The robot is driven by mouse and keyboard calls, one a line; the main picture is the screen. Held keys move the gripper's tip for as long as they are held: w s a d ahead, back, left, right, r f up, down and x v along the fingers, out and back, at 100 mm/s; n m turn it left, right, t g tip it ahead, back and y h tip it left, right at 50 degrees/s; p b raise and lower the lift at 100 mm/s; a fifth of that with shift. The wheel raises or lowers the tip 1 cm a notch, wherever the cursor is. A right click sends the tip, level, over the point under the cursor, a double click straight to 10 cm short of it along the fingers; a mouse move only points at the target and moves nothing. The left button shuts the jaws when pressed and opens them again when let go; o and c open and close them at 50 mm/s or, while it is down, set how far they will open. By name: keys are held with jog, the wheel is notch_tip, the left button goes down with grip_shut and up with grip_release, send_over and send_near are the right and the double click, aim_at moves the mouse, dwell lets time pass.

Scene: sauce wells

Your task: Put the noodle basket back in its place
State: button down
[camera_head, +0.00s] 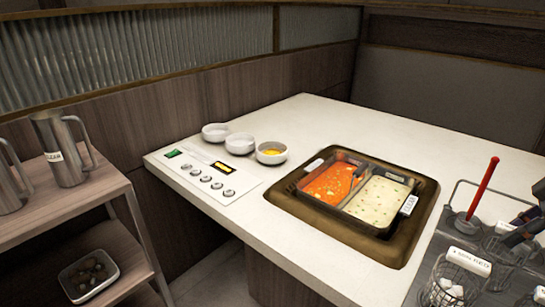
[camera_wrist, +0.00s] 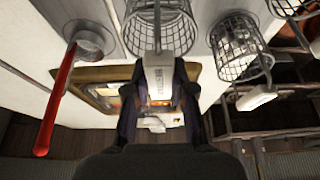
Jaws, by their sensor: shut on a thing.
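The noodle basket is a wire mesh basket (camera_wrist: 178,36) with a white labelled handle (camera_wrist: 158,82), at the top middle of the wrist view. My gripper (camera_wrist: 160,105) is shut on this handle, one dark finger on each side. In the head view my gripper (camera_head: 521,228) shows only partly at the right edge, over the grey rack (camera_head: 398,296). The held basket (camera_head: 497,246) is partly covered there. It is at the rack between the red-handled ladle and another basket. I cannot tell whether it is fully seated or slightly raised.
A second wire basket (camera_head: 443,291) with a white handle (camera_head: 468,262) is close by at the rack's front. The red ladle handle (camera_head: 484,188) stands upright behind. The two-part hot pot (camera_head: 352,212) is to the left. Bowls (camera_head: 271,153) stand beyond it.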

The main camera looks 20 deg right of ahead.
jog(key=c, duration=0.9)
grip_release()
jog(key=shift+o, duration=0.4)
jog(key=shift+f, duration=0.1)
jog(key=o, duration=0.7)
jog(key=shift+r, duration=0.2)
jog(key=shift+r+p, duration=0.8)
jog(key=shift+r, duration=0.6)
jog(key=shift+r, duration=0.1)
notch_tip(320, 180, up, 8)
jog(key=p, duration=0.5)
